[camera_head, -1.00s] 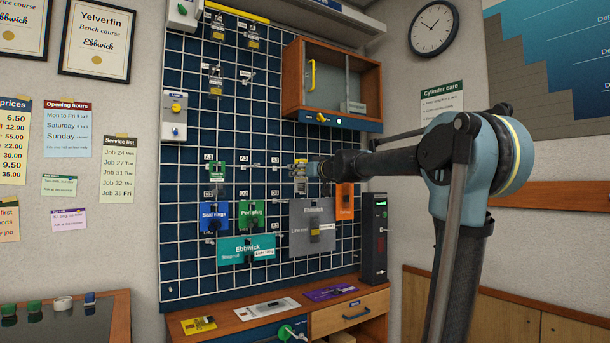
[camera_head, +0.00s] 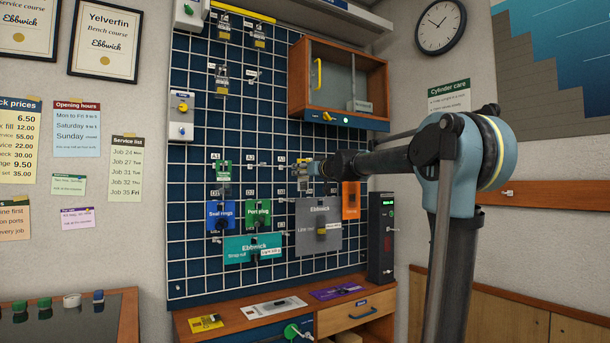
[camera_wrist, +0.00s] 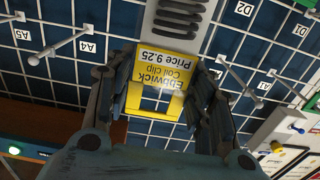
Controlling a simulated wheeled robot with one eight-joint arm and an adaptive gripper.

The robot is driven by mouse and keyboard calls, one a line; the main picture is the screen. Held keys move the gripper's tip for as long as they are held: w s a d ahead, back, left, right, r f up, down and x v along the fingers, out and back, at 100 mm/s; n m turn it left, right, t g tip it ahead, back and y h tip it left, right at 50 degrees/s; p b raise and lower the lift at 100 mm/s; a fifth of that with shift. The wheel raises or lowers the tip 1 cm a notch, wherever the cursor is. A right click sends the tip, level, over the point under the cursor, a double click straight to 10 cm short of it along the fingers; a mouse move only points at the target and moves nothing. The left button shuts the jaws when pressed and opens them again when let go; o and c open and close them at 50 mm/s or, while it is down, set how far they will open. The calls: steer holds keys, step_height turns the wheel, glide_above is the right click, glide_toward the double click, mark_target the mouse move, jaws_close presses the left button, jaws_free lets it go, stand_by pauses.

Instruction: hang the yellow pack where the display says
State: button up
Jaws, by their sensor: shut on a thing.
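The yellow pack, labelled "Ebbwick Coil clip Price 9.25", shows upside down in the wrist view (camera_wrist: 168,72), with a grey-white ribbed part beyond it. My gripper (camera_wrist: 163,95) is shut on it, one finger at each side. In the head view, my gripper (camera_head: 314,168) holds the pack (camera_head: 302,166) close to the pegboard (camera_head: 190,250), just right of the A3 tag. Hooks A4 (camera_wrist: 62,42) and A5 lie left of it in the wrist view, A1 and A2 right. I cannot tell whether a hook passes through it. A display (camera_head: 388,204) glows green, unreadable.
Blue, green, teal, grey (camera_head: 318,222) and orange (camera_head: 351,200) packs hang just below and beside my gripper. A wooden cabinet (camera_head: 296,75) juts out above. A counter (camera_head: 190,320) below holds a yellow item (camera_head: 206,323), a white card and a purple card.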

steer(key=shift+f+x, duration=0.15)
steer(key=shift+x, duration=0.85)
steer(key=shift+f+x, duration=0.2)
steer(key=shift+x, duration=0.75)
steer(key=shift+f+x, duration=0.15)
steer(key=shift+x, duration=0.85)
steer(key=o, duration=1.2)
